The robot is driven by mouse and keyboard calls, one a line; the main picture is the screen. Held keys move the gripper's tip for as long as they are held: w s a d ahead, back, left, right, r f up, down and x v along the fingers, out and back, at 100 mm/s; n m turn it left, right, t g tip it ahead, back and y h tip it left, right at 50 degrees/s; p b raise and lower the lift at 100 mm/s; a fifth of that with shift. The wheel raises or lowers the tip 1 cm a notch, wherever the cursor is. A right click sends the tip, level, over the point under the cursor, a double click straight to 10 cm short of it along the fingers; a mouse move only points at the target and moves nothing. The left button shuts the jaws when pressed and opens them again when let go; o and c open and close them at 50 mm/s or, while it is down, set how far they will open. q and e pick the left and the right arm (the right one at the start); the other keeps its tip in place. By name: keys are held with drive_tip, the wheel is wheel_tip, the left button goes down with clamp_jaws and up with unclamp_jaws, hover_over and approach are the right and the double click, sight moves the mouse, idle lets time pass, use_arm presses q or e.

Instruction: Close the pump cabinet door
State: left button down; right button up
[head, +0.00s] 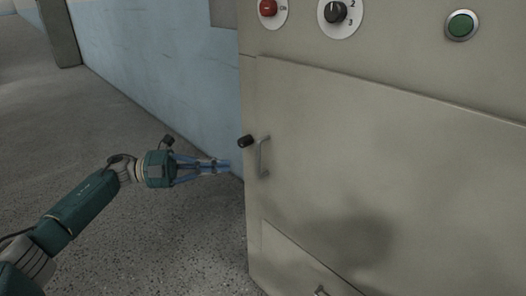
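The pump cabinet (370,60) is a large beige metal box filling the right of the head view. Its wide door (380,170) has a vertical metal handle (264,157) near its left edge. The door looks flush or nearly so; I cannot tell whether a small gap remains. A small black cylindrical knob (246,141) sits beside the handle at the cabinet's left edge. My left gripper (228,164) points right, just left of the cabinet edge and handle, apart from the handle in the picture. Its blue fingers converge at the tips with nothing between them. My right gripper is out of view.
Above the door are a red button (268,8), a black rotary dial (336,12) and a green button (461,25). A lower panel (300,265) has its own small handle (321,292). A blue wall (150,60) stands behind. The speckled floor (60,130) at left is clear.

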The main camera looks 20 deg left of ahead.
use_arm(q)
drive_tip(key=w+a+b, duration=0.1)
drive_tip(key=a+b, duration=0.1)
drive_tip(key=a, duration=0.8)
drive_tip(key=shift+b, duration=0.4)
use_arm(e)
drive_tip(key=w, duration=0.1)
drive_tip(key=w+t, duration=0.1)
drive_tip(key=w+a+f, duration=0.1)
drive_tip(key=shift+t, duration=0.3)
